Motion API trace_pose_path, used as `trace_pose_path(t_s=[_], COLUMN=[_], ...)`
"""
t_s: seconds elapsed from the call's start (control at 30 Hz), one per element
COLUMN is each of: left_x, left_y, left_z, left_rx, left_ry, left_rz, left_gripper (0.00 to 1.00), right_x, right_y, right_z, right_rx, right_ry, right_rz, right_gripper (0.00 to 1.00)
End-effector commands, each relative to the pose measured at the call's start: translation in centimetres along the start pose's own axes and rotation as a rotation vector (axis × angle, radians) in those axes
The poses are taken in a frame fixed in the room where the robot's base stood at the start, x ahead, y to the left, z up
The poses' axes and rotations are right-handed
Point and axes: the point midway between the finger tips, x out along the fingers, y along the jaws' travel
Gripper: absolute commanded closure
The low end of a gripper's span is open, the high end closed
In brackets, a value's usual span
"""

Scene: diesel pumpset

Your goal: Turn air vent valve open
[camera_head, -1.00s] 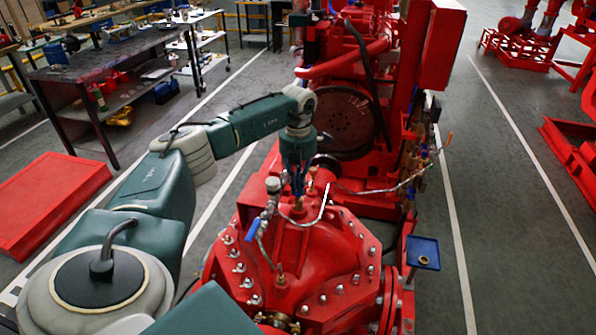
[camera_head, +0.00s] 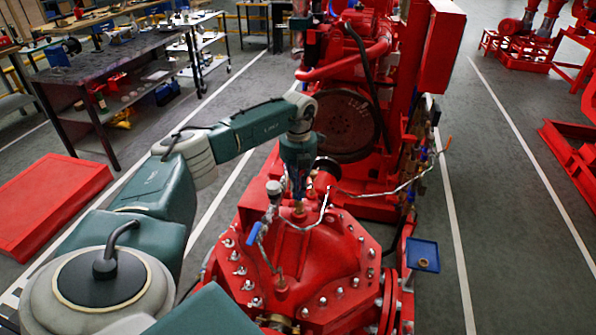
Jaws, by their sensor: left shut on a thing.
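The red pump casing (camera_head: 325,262) stands in the lower middle of the head view. A small brass fitting of the air vent valve (camera_head: 299,208) rises from its top. My left gripper (camera_head: 298,190) points down over this fitting and is shut on the valve's upper part. The fingers and wrist hide the valve's handle, so its angle cannot be seen. My right gripper is not in view.
A blue-handled valve (camera_head: 254,233) and a gauge-like fitting (camera_head: 273,188) stand close left of the gripper. A thin metal pipe (camera_head: 385,192) runs right. A small blue tray (camera_head: 422,255) is at the right. The red engine (camera_head: 345,115) stands behind.

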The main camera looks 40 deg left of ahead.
Motion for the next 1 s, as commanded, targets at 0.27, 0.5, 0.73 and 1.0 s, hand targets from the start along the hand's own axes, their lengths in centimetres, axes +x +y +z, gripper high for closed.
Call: trace_pose_path(t_s=[0.27, 0.5, 0.73, 1.0], left_x=[-0.2, -0.1, -2.0, -7.7], left_y=[0.0, 0.0, 0.0, -0.1], left_z=[0.2, 0.1, 0.2, 0.2], left_rx=[0.000, 0.001, 0.000, 0.001], left_ry=[-0.007, -0.004, -0.007, -0.009], left_rz=[-0.002, -0.001, -0.003, -0.003], left_gripper=[0.71, 0.71, 0.71, 0.71], right_x=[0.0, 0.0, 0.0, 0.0], right_y=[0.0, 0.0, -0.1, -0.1], right_z=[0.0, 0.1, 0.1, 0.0], right_rx=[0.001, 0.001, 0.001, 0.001], right_ry=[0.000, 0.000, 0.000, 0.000], right_rz=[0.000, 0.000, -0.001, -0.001], right_gripper=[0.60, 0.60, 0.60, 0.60])
